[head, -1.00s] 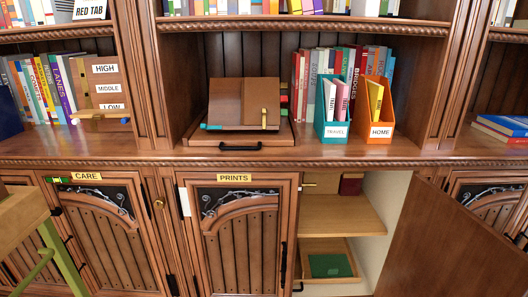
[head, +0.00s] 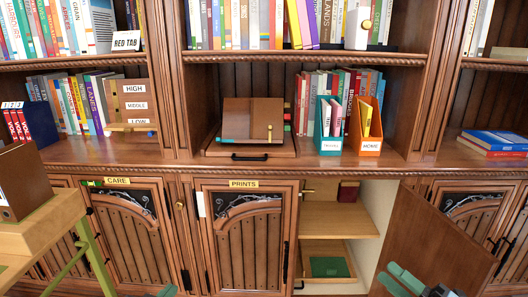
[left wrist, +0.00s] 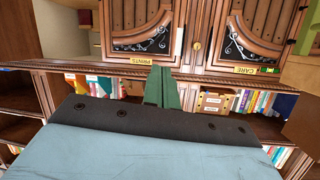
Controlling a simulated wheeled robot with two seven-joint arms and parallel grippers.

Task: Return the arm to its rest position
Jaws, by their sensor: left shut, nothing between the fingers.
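My left gripper (left wrist: 160,72) shows in the left wrist view with its green fingers together and nothing between them. The shelving appears upside down beyond it. In the head view only a small tip of the left gripper (head: 168,291) shows at the bottom edge, in front of the cabinet doors; the rest is out of frame. My right gripper (head: 397,279) is at the bottom right, in front of the open cabinet door (head: 440,240). Its two green fingers stand apart with nothing visible between them.
The open cabinet (head: 340,220) holds a green item (head: 329,267) on a low tray. A wooden box on a green-legged stand (head: 40,225) is at the left. The counter carries a wooden book rest (head: 251,120), a teal file (head: 328,146) and an orange file (head: 370,147).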

